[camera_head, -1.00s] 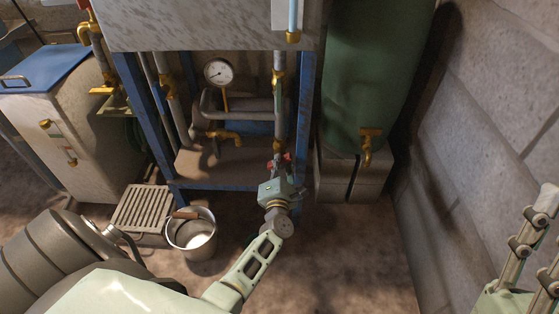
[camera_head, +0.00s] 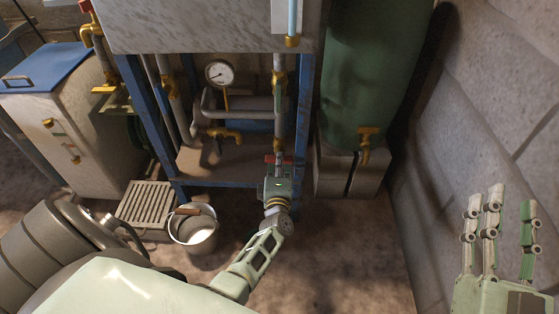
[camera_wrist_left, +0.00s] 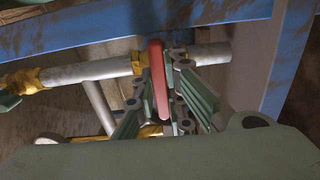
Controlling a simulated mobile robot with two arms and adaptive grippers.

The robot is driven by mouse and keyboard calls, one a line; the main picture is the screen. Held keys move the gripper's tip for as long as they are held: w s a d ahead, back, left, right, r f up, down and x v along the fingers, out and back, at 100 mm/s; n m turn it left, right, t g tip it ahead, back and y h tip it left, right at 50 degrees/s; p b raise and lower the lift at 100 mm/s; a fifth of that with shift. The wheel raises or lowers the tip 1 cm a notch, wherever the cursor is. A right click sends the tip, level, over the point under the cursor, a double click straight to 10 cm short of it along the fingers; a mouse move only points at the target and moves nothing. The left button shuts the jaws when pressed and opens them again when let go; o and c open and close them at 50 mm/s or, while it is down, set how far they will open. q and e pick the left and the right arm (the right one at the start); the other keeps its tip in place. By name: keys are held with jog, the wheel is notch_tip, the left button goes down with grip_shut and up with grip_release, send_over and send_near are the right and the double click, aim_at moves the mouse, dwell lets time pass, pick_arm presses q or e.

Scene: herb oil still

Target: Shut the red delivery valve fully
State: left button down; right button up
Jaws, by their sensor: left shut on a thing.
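The red valve handle (camera_head: 285,158) is on the vertical pipe near the front right leg of the blue stand. In the head view it shows as a short red bar crosswise to the pipe, partly hidden by my left gripper (camera_head: 279,167). In the left wrist view the handle is a long red lever (camera_wrist_left: 158,75) crossing the grey pipe (camera_wrist_left: 95,70). My left gripper (camera_wrist_left: 160,108) is shut on this lever, with its green fingers on either side. My right gripper (camera_head: 500,225) is open and empty at the lower right, by the block wall, away from the valve.
The blue frame (camera_head: 304,120) stands close beside the valve. A green tank (camera_head: 365,70) with a brass tap (camera_head: 368,140) is to its right. A metal bucket (camera_head: 193,235) and a slatted grate (camera_head: 148,205) are on the floor at left. Another red handle (camera_head: 84,5) is at upper left.

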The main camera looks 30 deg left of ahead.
dwell(0.4)
pick_arm(q)
jog(key=c, duration=1.8)
grip_release()
jog(key=v, duration=0.7)
jog(key=shift+s+d, duration=0.15)
jog(key=shift+s, duration=0.1)
